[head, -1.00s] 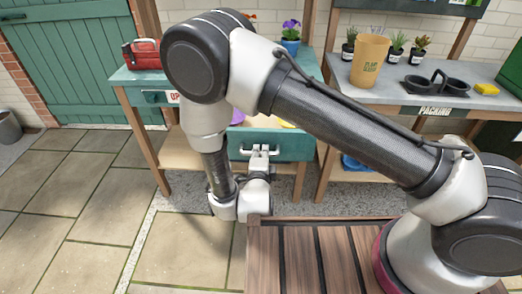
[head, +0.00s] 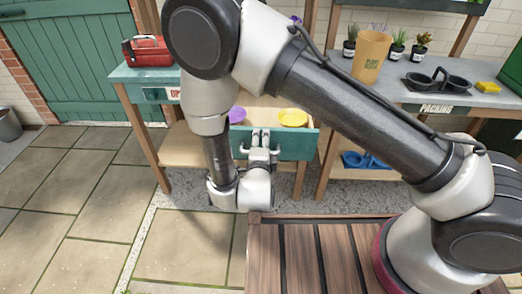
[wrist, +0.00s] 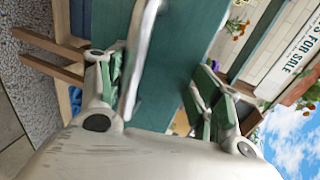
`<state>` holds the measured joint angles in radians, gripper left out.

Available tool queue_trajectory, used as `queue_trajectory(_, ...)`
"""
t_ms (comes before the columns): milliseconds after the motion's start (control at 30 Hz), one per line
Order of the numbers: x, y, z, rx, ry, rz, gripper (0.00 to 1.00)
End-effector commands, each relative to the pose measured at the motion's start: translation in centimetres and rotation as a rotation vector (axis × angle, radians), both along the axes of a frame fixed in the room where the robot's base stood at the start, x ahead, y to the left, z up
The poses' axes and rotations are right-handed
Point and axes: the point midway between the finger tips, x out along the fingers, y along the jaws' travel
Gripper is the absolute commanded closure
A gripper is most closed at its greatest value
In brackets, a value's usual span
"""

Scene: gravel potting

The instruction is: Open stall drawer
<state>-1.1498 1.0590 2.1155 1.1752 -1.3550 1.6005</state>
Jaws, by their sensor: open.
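The stall drawer (head: 297,146) is a teal-fronted drawer under the left bench, and it stands pulled out. A purple item (head: 237,115) and a yellow item (head: 293,117) show inside it. My gripper (head: 261,141) is at the drawer's front, by the handle. In the wrist view the pale bar handle (wrist: 137,62) runs across the teal front, between the spread fingers of my open gripper (wrist: 163,92). I cannot tell whether a finger touches the handle. My arm hides part of the drawer and bench.
A red toolbox (head: 147,50) sits on the left bench (head: 150,75). The packing bench (head: 470,99) on the right holds a tan pot (head: 370,57), small plants and a dark carrier (head: 436,83). A slatted wooden surface (head: 315,260) lies in front. Paving on the left is clear.

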Motion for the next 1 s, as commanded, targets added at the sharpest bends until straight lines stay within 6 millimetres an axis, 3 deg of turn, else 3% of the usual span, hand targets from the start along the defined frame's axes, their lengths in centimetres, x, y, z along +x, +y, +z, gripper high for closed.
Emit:
queue_trajectory(33, 0.2, 0.1, 2.2, 0.008, -0.027, -0.003, 0.44)
queue_trajectory(133, 0.2, 0.1, 4.3, 0.007, -0.03, -0.004, 0.2)
queue_trajectory(300, 0.1, 0.1, 6.6, 0.003, -0.028, -0.002, 0.19)
queue_trajectory(367, 0.1, 0.1, 7.0, 0.003, -0.028, -0.002, 0.28)
queue_trajectory(467, 0.1, 0.1, 7.2, 0.002, -0.024, -0.003, 0.56)
queue_trajectory(500, 0.1, 0.1, 7.2, 0.001, -0.024, -0.002, 0.63)
queue_trajectory(767, 0.1, 0.1, 6.7, 0.001, -0.021, -0.002, 0.63)
queue_trajectory(1000, -0.3, 0.4, 0.4, -0.003, -0.019, -0.001, 0.63)
